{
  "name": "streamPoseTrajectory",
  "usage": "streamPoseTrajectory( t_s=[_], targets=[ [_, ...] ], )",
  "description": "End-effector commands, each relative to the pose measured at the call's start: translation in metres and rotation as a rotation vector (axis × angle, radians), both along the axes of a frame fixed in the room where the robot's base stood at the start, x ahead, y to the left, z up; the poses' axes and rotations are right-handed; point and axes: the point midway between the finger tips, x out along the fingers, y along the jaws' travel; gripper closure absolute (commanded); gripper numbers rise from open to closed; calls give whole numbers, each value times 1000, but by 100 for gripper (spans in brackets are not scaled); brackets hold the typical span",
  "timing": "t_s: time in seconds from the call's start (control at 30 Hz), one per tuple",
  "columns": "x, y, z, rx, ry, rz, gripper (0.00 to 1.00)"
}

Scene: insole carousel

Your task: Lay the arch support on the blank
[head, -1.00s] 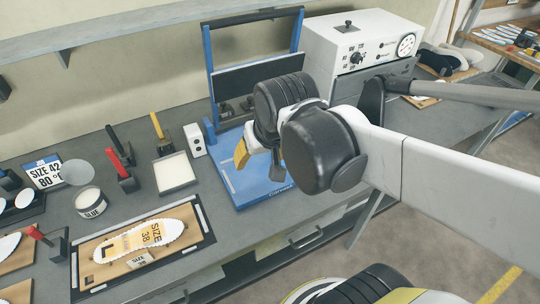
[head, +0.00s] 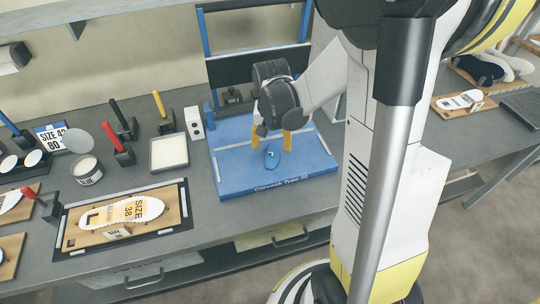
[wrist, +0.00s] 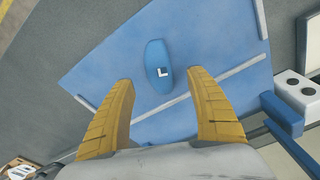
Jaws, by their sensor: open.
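The arch support is a small blue oval pad with a white L (wrist: 157,66). It lies on the blue tray (head: 305,167) and also shows in the head view (head: 272,156). My gripper (head: 270,140) is open above the tray. Its yellow fingers (wrist: 160,118) stand apart on either side of the pad's near end in the wrist view, touching nothing that I can see. The blank, a white insole marked SIZE 38 (head: 120,213), lies on a wooden board in a black-edged tray at the left of the bench in the head view.
A blue press frame (head: 207,60) stands behind the blue tray. A card (head: 116,235) stands at the blank's front edge.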

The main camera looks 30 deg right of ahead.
Motion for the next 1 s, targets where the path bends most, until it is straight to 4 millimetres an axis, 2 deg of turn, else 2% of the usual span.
streamPoseTrajectory(
  t_s=[0.17, 0.4, 0.63, 0.67, 0.8, 0.97, 1.0],
  targets=[
    [1, -2, -14, 0, 0, 0, 35],
    [4, -6, -51, -1, -1, 0, 35],
    [5, -6, -53, -1, -1, 1, 35],
    [5, -6, -52, -1, -1, 1, 37],
    [5, -6, -52, -1, -1, 1, 80],
    [5, -6, -52, -1, -1, 1, 80],
    [5, -6, -52, -1, -1, 1, 83]
  ],
)
